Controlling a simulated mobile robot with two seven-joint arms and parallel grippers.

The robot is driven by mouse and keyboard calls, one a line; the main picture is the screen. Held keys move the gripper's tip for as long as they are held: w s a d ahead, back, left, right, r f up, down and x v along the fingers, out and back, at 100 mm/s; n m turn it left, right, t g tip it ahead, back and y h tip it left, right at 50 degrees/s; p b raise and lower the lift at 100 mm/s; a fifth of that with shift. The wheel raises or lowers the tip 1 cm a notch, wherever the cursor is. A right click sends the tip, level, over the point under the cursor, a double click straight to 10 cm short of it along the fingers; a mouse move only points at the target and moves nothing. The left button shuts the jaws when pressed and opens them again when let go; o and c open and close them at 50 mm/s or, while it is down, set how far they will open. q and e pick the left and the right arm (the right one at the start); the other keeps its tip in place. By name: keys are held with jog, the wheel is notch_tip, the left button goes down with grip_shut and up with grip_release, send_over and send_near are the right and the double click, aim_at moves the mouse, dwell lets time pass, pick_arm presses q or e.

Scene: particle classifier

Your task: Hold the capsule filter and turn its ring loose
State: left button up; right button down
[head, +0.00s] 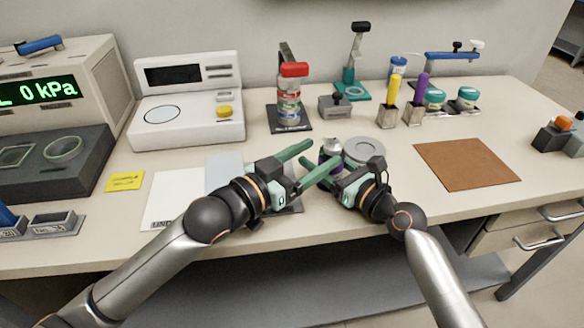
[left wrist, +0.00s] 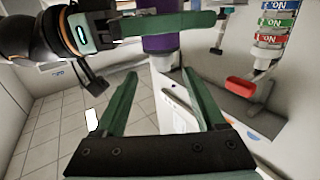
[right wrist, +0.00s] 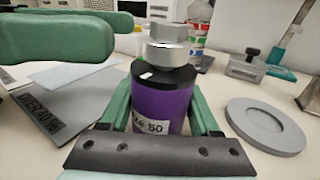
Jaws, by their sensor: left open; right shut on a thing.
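The capsule filter (right wrist: 160,100) is a purple cylinder with a black top, a white mark and a partly covered label. A silver hexagonal ring (right wrist: 169,45) sits on top. In the head view the filter (head: 330,151) is upright near the middle of the bench. My right gripper (right wrist: 163,118) is shut around the purple body, one finger on each side. My left gripper (head: 325,150) is open, its green fingers beside the filter's top.
A grey round dish (right wrist: 268,122) stands right of the filter. A dark grey labelled plate (right wrist: 50,108) lies to its left. A red-capped bottle stand (head: 289,95) and a small grey block (head: 335,105) stand behind. A brown mat (head: 466,163) lies clear at right.

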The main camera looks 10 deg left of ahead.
aim_at(338, 142)
pick_arm(q)
jog(key=v, duration=0.6)
jog(key=shift+s, duration=0.25)
jog(key=shift+c, duration=0.3)
jog(key=shift+m+g+h, duration=0.8)
jog(key=x, duration=0.4)
jog(key=w+a+x, duration=0.1)
jog(key=x, duration=0.9)
jog(key=shift+w+a, duration=0.1)
jog(key=shift+w, duration=0.35)
jog(key=shift+c, duration=0.2)
grip_shut()
